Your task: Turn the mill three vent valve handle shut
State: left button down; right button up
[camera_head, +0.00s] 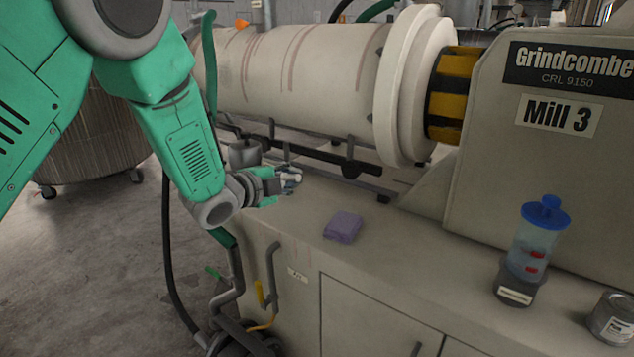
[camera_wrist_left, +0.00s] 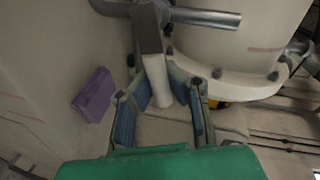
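The pale lever handle (camera_wrist_left: 156,82) hangs from a grey fitting (camera_wrist_left: 147,38) on a metal pipe in the left wrist view. The sign "Mill 3" (camera_head: 557,115) is on the housing at the right. My right gripper is not in view.
A purple cloth (camera_head: 343,227) lies on the cabinet top (camera_head: 400,240). A blue-capped clear container (camera_head: 536,240) and a grey tin (camera_head: 612,318) stand at the right. The mill drum (camera_head: 300,70) is behind the gripper. Pipes with a yellow lever (camera_head: 260,292) stand by the cabinet's left end.

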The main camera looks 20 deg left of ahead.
pick_arm(q)
jog(key=shift+s+d+f+m, duration=0.3)
jog(key=shift+f+m, duration=0.1)
jog(key=shift+f, duration=0.15)
jog(key=shift+a+f+m+y+b, duration=0.15)
jog(key=shift+f+m+y+b, duration=0.25)
jog(key=shift+m+b, duration=0.7)
jog(key=shift+f, duration=0.1)
jog(key=c, duration=1.5)
grip_release()
jog(key=shift+a+r, duration=0.15)
jog(key=shift+r, duration=0.1)
jog(key=shift+s, duration=0.1)
